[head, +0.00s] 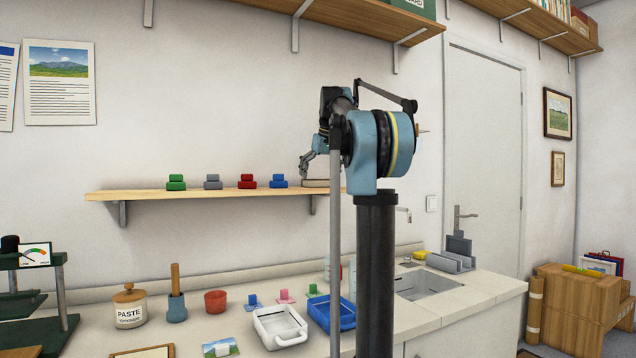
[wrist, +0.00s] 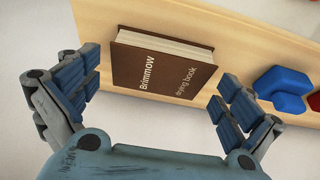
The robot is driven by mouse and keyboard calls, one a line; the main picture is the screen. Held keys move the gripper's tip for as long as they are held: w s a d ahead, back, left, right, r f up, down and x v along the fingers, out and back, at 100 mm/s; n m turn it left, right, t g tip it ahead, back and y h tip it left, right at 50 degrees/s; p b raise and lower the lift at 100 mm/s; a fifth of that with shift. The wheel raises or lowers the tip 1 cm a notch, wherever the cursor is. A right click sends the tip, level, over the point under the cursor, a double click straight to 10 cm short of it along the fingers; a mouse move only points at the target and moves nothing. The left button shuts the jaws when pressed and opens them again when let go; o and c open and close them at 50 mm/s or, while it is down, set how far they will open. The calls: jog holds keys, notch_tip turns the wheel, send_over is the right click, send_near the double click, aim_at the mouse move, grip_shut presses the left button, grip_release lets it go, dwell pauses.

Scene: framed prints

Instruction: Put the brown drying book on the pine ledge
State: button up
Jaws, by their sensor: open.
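The brown drying book (wrist: 160,68), with white lettering reading "Brimmow" and "drying book", lies flat on the pine ledge (wrist: 98,14). In the head view the book (head: 318,183) shows as a thin pale-edged block near the ledge's right end, partly hidden by my arm. The pine ledge (head: 140,194) is a wall shelf on grey brackets. My gripper (head: 306,170) is at the book, and in the wrist view its open fingers (wrist: 155,95) stand apart on either side of the book's near end. I cannot tell whether they touch it.
Blue (head: 278,181), red (head: 247,182), grey (head: 212,182) and green (head: 176,183) stacked blocks stand on the ledge left of the book. The blue one (wrist: 283,88) is close to my right finger. Below is a counter with trays, a paste jar (head: 129,308) and a sink (head: 426,284).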

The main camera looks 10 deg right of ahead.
jog(key=v, duration=1.1)
jog(key=shift+s+f, duration=0.1)
jog(key=shift+s, duration=0.05)
